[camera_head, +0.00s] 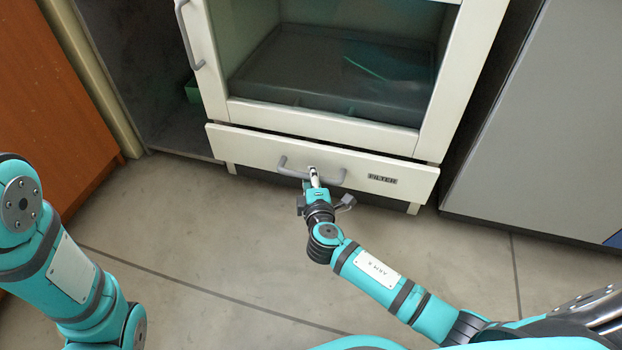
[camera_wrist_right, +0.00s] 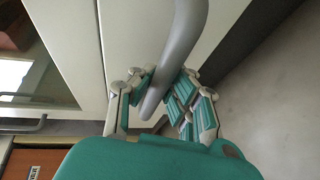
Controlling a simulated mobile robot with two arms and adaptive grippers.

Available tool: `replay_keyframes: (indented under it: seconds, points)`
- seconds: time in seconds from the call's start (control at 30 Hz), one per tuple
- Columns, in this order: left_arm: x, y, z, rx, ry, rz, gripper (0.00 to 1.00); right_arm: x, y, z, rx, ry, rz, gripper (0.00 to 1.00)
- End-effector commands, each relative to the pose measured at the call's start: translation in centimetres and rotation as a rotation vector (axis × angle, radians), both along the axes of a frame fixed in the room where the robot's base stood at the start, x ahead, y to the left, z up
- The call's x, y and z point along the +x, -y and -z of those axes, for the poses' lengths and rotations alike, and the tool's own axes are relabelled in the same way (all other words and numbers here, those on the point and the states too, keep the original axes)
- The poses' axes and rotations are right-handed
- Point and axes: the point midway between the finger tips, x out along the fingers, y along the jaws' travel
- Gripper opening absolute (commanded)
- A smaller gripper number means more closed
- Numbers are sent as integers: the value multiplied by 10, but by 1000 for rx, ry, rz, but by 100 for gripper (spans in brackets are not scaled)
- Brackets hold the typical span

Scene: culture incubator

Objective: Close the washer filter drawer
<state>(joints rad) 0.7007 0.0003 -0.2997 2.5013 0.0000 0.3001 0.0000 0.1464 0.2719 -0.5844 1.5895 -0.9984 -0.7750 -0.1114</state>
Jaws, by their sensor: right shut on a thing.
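The washer filter drawer (camera_head: 250,145) is the low white drawer with a dark FILTER label, under the washer's window. Its front sits slightly forward of the washer body in the head view; how far it is out I cannot tell exactly. Its grey bar handle (camera_head: 330,180) is at the middle of the front. My right gripper (camera_head: 314,176) is shut on the handle. In the right wrist view the fingers of this gripper (camera_wrist_right: 162,98) lie on both sides of the grey handle (camera_wrist_right: 180,45). My left arm shows at the left, but its gripper is out of view.
The white washer (camera_head: 320,117) with a dark window stands above the drawer. A grey cabinet (camera_head: 555,130) is to the right, and an orange-brown wooden panel (camera_head: 50,110) to the left. The floor (camera_head: 200,230) in front is clear.

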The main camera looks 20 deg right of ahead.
Motion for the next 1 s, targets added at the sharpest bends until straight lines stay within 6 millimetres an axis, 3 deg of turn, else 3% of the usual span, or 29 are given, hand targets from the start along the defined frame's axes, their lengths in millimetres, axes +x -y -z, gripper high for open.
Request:
replay_keyframes:
  seconds: [0.17, 0.43, 0.5, 0.7, 1.0]
  points:
    - [0, 0, 0, 0, -1, 0, 0, 25, 17, -1, 4, 2, 6, 0]
    - [1, 0, 0, 0, -2, 0, 0, 27, 19, -2, 4, 2, 6, 0]
    - [1, 0, 0, 0, -2, 0, 0, 27, 19, -2, 3, 3, 6, 16]
    - [1, 0, 0, 0, -2, 0, 0, 26, 19, -1, 3, 2, 4, 40]
    - [3, 0, 0, -1, -9, 0, 0, 22, 17, -1, 3, 0, 3, 40]
